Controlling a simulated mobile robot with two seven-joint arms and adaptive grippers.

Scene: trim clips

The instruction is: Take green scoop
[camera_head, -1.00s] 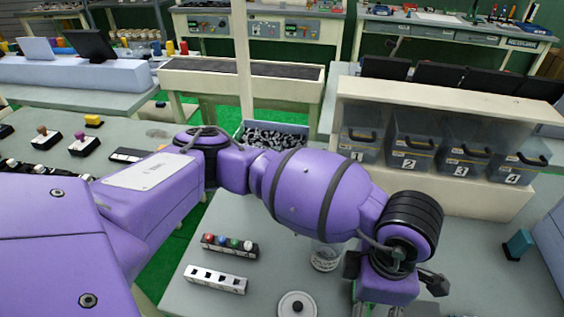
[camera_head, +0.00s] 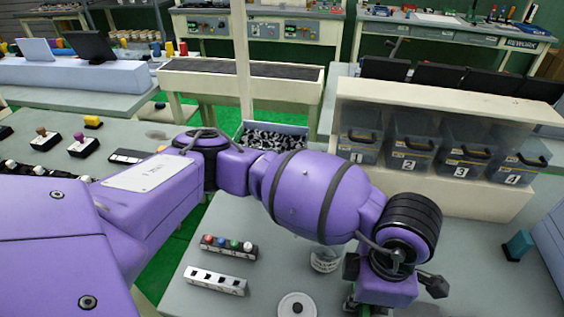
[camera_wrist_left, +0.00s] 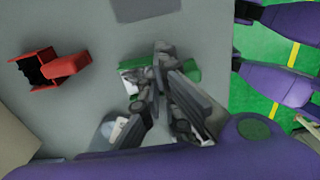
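The green scoop (camera_wrist_left: 140,76) lies on the grey table in the left wrist view, partly covered by my gripper fingers. Green shows on both sides of the fingers. My left gripper (camera_wrist_left: 166,62) has its fingertips at the scoop, pointing down at the table. A narrow gap shows between the fingers, but I cannot tell whether they grip the scoop. In the head view my left gripper is low in the picture, its tips near or past the bottom edge, with a little green beside it. My right gripper is not in view.
A red scoop (camera_wrist_left: 50,68) lies left of the gripper in the wrist view. A clear jar (camera_head: 324,259) stands close beside the gripper. A round white lid (camera_head: 297,306) and a block with coloured knobs (camera_head: 229,246) are on the left. Numbered bins (camera_head: 412,150) stand behind.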

